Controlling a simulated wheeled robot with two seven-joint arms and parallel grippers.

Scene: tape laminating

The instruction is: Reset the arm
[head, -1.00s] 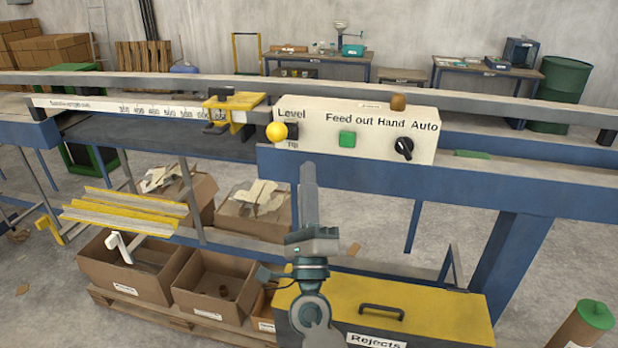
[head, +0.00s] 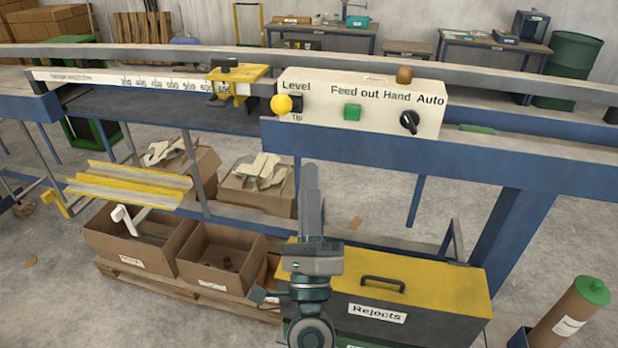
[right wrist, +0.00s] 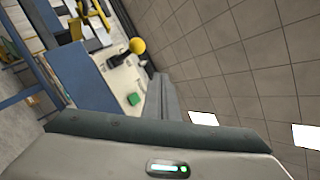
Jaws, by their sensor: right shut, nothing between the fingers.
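My right gripper (head: 312,200) is in the lower middle of the head view, pointing up, shut and empty. It stands in front of the machine's blue beam and appears apart from the control panel (head: 362,108). The panel carries a yellow knob (head: 281,104), a green button (head: 352,112) and a black Hand/Auto switch (head: 409,122). In the right wrist view the shut fingers (right wrist: 167,95) point up, with the panel (right wrist: 118,85) to their left. My left gripper is not in view.
A yellow-topped Rejects box (head: 410,278) stands below and behind my right gripper. Cardboard boxes (head: 215,258) sit on a pallet to its left. A yellow clamp (head: 240,82) sits on the scale rail (head: 110,80). A brown cylinder with a green cap (head: 570,312) stands at lower right.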

